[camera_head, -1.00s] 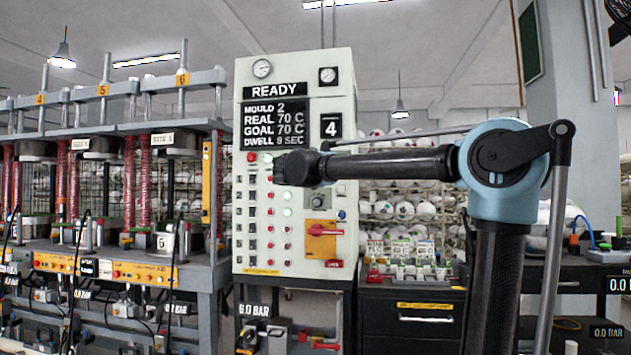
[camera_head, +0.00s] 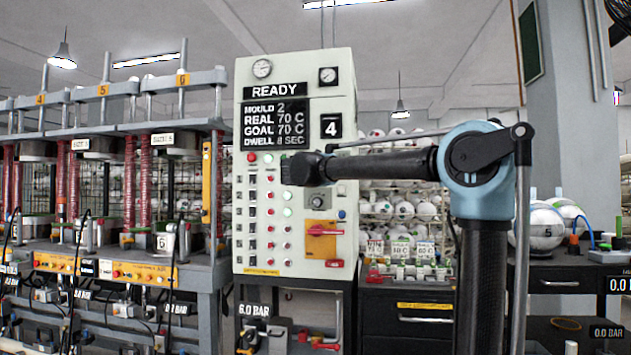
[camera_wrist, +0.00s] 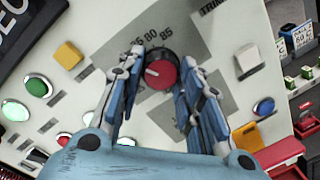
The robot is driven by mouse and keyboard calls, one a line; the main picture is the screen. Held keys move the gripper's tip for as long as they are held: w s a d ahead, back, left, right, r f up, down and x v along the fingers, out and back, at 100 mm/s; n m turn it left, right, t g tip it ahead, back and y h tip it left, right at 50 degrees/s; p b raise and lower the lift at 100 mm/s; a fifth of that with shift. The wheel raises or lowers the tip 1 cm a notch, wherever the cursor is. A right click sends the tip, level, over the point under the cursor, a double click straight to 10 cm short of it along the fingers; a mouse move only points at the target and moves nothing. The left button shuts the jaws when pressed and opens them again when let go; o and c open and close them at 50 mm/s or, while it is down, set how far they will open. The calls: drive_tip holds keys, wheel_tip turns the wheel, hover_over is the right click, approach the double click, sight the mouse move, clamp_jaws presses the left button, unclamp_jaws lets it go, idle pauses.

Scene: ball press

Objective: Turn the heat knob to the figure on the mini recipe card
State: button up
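The heat knob (camera_wrist: 160,72) shows in the wrist view as a dark round knob with a red face and a white pointer line, which points left in the picture. Printed figures curve around it; 80 and 85 are readable, others are partly hidden by a finger. My gripper (camera_wrist: 163,60) is open, one finger on either side of the knob; I cannot tell if either finger touches it. In the head view my gripper (camera_head: 302,169) is at the press panel. Several small cards (camera_head: 400,249) stand right of the panel; I cannot tell which is the mini one.
The panel display (camera_head: 276,126) reads mould 2, real 70 C, goal 70 C, dwell 8 sec. A green button (camera_wrist: 38,86), a yellow button (camera_wrist: 68,55) and a blue button (camera_wrist: 263,107) surround the knob area. A red-handled switch (camera_head: 322,230) is below.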

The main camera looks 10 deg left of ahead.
drive_tip(key=shift+d+m, duration=0.1)
drive_tip(key=shift+m, duration=2.4)
drive_tip(key=o, duration=1.1)
drive_tip(key=shift+c, duration=0.2)
drive_tip(key=s+a, duration=0.2)
drive_tip(key=s, duration=0.9)
drive_tip(key=shift+s+r, duration=0.15)
drive_tip(key=shift+s, duration=0.2)
drive_tip(key=shift+d, duration=0.15)
